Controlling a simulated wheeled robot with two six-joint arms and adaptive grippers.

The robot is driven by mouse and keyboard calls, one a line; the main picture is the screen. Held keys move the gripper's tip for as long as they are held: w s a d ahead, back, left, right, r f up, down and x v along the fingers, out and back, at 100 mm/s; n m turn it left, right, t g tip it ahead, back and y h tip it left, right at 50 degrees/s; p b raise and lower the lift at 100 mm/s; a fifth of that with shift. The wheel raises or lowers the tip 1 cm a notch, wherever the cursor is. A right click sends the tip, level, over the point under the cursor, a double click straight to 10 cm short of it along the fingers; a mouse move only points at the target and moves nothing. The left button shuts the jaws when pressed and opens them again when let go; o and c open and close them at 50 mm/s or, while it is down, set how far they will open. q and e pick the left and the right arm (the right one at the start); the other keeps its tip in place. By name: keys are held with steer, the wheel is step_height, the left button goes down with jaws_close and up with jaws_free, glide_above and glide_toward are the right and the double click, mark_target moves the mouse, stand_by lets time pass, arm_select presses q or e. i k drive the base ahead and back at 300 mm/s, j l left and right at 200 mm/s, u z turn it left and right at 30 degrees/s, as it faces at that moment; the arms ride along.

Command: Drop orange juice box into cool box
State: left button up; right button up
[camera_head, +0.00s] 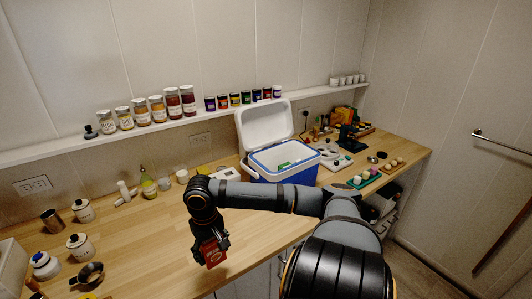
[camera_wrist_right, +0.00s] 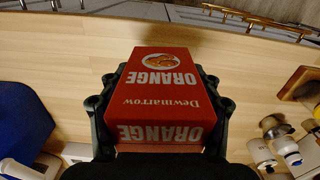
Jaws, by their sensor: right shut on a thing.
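The orange juice box (camera_head: 212,252) is a small red carton. In the right wrist view the carton (camera_wrist_right: 160,95) shows the words ORANGE and Dewmarrow. My right gripper (camera_head: 212,243) is shut on it, with a finger on each side, near the front edge of the counter. The cool box (camera_head: 283,177) is blue and white and stands on the counter behind my right arm. Its white lid is raised, and something green shows inside. The gripper is to the left of the cool box and nearer to me. My left gripper does not show.
The wooden counter (camera_head: 150,235) has free room left of my arm. A shelf (camera_head: 130,134) with several jars runs along the wall. A kitchen scale (camera_head: 335,161) stands right of the cool box.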

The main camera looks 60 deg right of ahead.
mark_target(286, 165)
steer(key=k+l, duration=0.2)
steer(key=l, duration=0.15)
steer(key=k+l, duration=0.15)
steer(key=l, duration=0.2)
steer(key=k+l, duration=0.2)
steer(key=l, duration=0.15)
steer(key=k+l, duration=0.15)
steer(key=l, duration=0.2)
steer(key=k+l, duration=0.2)
steer(key=l, duration=0.2)
